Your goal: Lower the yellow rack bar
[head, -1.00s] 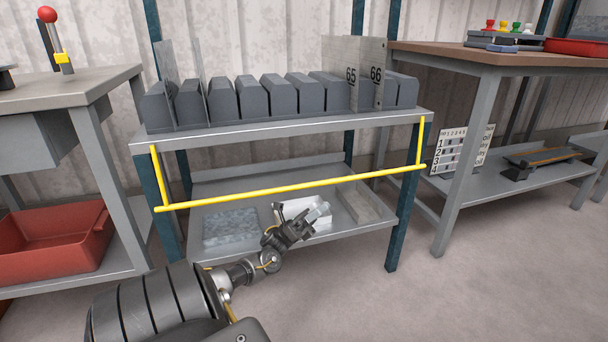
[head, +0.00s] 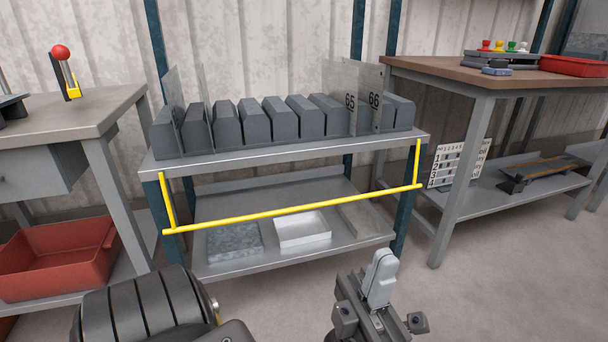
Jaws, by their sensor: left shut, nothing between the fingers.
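The yellow rack bar (head: 295,209) runs across the front of the rack below its upper shelf. Its two side arms hang down from near the shelf's front corners, so the bar crosses in front of the open space above the lower shelf. My left gripper (head: 380,272) is at the bottom centre-right, nearer to me than the rack, with its fingers closed together and pointing up in the picture. It is apart from the bar and holds nothing. My right gripper is not in view.
The rack's upper shelf (head: 290,152) carries a row of dark grey blocks and plates marked 65 and 66. A white tray (head: 302,230) and a grey slab (head: 232,240) lie on the lower shelf. Workbenches flank the rack; a red bin (head: 60,265) is at left.

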